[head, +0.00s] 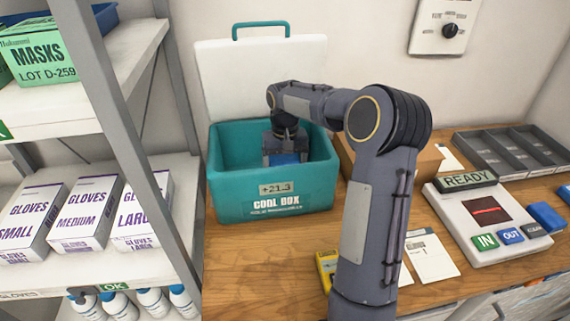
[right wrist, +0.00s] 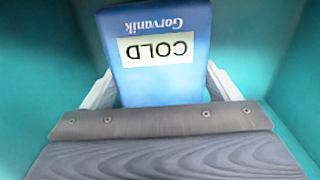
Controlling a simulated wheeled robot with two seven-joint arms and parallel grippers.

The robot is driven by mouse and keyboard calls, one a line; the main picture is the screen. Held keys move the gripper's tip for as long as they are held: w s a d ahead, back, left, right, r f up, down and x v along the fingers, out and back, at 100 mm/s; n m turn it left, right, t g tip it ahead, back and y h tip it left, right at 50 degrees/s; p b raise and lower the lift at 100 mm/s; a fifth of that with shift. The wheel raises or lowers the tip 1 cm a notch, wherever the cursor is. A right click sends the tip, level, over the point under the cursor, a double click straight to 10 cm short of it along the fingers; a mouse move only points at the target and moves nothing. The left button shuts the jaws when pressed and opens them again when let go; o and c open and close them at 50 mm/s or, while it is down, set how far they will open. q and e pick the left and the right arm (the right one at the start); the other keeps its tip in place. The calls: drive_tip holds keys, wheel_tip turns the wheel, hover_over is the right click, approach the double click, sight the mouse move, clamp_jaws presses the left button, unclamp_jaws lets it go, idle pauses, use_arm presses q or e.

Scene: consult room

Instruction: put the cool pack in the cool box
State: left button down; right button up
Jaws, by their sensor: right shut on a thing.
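The cool box (head: 228,197) is a teal open box on the wooden counter, its white lid standing up behind it. Its front shows "COOL BOX" and a small display reading about +21.3. My right gripper (head: 286,158) reaches down inside the box. In the right wrist view the right gripper (right wrist: 160,92) is shut on the blue cool pack (right wrist: 160,80), labelled "COLD" and "Gorvanik", with teal walls around it. In the head view only a bit of the blue pack (head: 285,159) shows below the gripper. I cannot tell whether the pack touches the box floor. My left gripper is not in view.
A shelf unit at left holds glove boxes (head: 88,212), a green mask box (head: 40,50) and bottles. Right of the cool box are a cardboard box (head: 428,163), a device reading READY (head: 470,212), grey trays (head: 508,150), cards (head: 431,257) and a yellow item (head: 327,265).

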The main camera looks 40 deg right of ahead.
drive_tip(key=shift+f, duration=0.5)
drive_tip(key=o, duration=1.2)
wheel_tip(320, 180, up, 12)
drive_tip(key=s+a+r+n+t, duration=0.1)
drive_tip(key=s+a+r, duration=0.2)
drive_tip(key=s+a, duration=0.25)
drive_tip(key=s+a+f+n+t+y, duration=0.1)
drive_tip(key=s+a+f, duration=0.2)
drive_tip(key=s+a, duration=0.2)
drive_tip(key=s+a+f+n+t+y, duration=0.1)
drive_tip(key=s+a+f+t, duration=0.1)
drive_tip(key=s+a, duration=0.3)
drive_tip(key=s+a+f+n+t+y, duration=0.1)
drive_tip(key=s+a+f, duration=0.2)
drive_tip(key=s, duration=0.7)
drive_tip(key=shift+a+f+t+y+p, duration=0.15)
drive_tip(key=shift+a+f+y, duration=0.05)
drive_tip(key=shift+a, duration=0.35)
drive_tip(key=shift+a+f+t+y+p, duration=0.15)
drive_tip(key=shift+a+f+y, duration=0.05)
drive_tip(key=shift+a, duration=0.3)
